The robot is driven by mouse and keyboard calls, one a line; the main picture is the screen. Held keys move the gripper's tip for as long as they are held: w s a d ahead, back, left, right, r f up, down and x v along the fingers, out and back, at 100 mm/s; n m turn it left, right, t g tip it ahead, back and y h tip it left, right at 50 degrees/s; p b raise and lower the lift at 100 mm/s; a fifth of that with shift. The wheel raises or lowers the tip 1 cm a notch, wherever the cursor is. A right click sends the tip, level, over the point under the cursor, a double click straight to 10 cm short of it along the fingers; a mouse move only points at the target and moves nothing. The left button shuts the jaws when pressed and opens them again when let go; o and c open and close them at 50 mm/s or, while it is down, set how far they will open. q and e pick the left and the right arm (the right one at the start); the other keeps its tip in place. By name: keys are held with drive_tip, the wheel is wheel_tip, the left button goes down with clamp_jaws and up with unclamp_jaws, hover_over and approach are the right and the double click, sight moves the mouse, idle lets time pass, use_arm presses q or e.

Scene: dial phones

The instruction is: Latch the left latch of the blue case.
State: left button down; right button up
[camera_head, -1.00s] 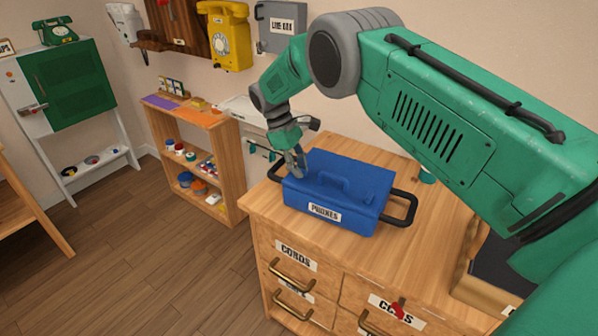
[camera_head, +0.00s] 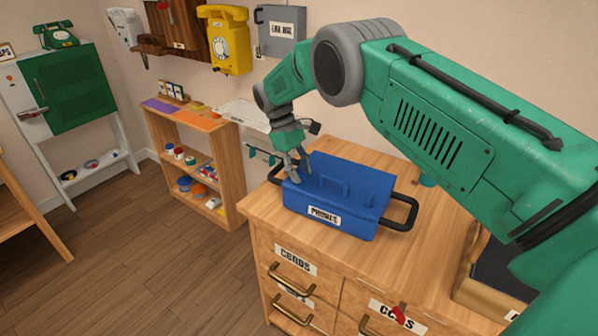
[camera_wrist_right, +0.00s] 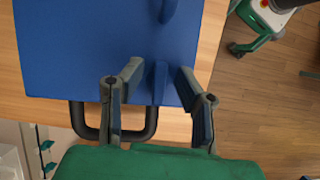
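My right gripper (camera_head: 298,176) is at the case's left end, pointing down. In the right wrist view, its fingers (camera_wrist_right: 158,82) are spread apart on either side of a blue raised tab (camera_wrist_right: 160,85), which appears to be the left latch. I cannot tell whether they touch it. The latch is hardly visible in the head view behind the fingers. My left gripper is out of view.
The wooden cabinet (camera_head: 255,215) has clear top surface around the case. A black-topped wooden box (camera_head: 465,285) stands at the right. A low shelf (camera_head: 235,165) stands left of the cabinet. A yellow phone (camera_head: 228,45) hangs on the wall behind.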

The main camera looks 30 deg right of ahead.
drive_tip(key=shift+v, duration=3.75)
drive_tip(key=shift+w, duration=0.15)
drive_tip(key=shift+f, duration=0.1)
